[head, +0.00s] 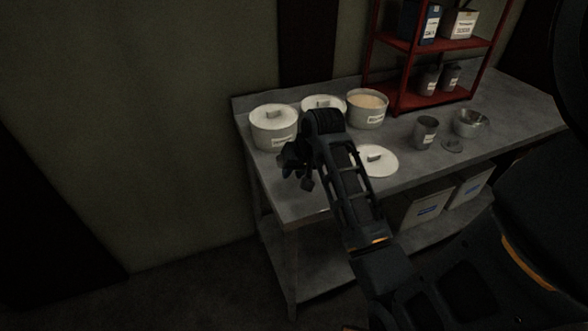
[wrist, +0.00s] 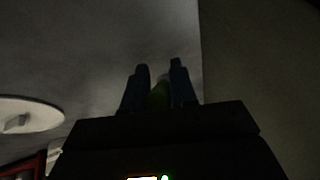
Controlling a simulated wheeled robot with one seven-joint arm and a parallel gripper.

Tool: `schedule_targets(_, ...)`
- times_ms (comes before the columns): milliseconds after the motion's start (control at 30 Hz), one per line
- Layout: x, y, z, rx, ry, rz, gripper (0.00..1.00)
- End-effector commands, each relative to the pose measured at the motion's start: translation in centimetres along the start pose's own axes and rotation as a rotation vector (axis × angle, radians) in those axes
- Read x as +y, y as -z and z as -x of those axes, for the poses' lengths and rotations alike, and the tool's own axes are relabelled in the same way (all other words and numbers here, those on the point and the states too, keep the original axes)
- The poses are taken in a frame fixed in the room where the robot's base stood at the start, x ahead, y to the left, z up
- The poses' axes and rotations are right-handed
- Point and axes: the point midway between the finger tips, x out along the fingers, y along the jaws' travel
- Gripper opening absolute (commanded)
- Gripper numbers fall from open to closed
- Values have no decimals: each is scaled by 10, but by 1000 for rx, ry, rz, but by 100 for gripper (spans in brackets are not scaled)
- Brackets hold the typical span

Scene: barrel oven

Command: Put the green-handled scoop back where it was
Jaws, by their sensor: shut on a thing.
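My gripper (wrist: 159,84) shows in the wrist view with its two dark fingers shut on a green handle (wrist: 158,97), taken as that of the green-handled scoop. Only a dim bit of green shows between the fingers; the rest of the scoop is hidden or too dark to see. In the head view my gripper (head: 296,168) is above the left end of the grey table (head: 300,205), in front of the lidded pots. The scoop cannot be made out there.
A lidded pot (head: 274,130), another white-topped pot (head: 318,102) partly behind my arm, and an open pot of pale contents (head: 367,107) stand at the back. A loose white lid (head: 380,163), grey cup (head: 425,133), small dark disc (head: 453,146), metal bowl (head: 471,123) and red rack (head: 400,99) are rightward.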

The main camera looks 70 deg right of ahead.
Motion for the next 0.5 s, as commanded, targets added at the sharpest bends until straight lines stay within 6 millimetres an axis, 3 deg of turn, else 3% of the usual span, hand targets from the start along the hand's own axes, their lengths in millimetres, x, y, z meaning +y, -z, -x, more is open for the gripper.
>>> schedule_targets(400, 1, -2, -5, 1, 1, 1, 0)
schedule_targets(433, 1, -2, -4, 1, 1, 0, 30)
schedule_targets(500, 1, -2, -4, 1, 1, 0, 36)
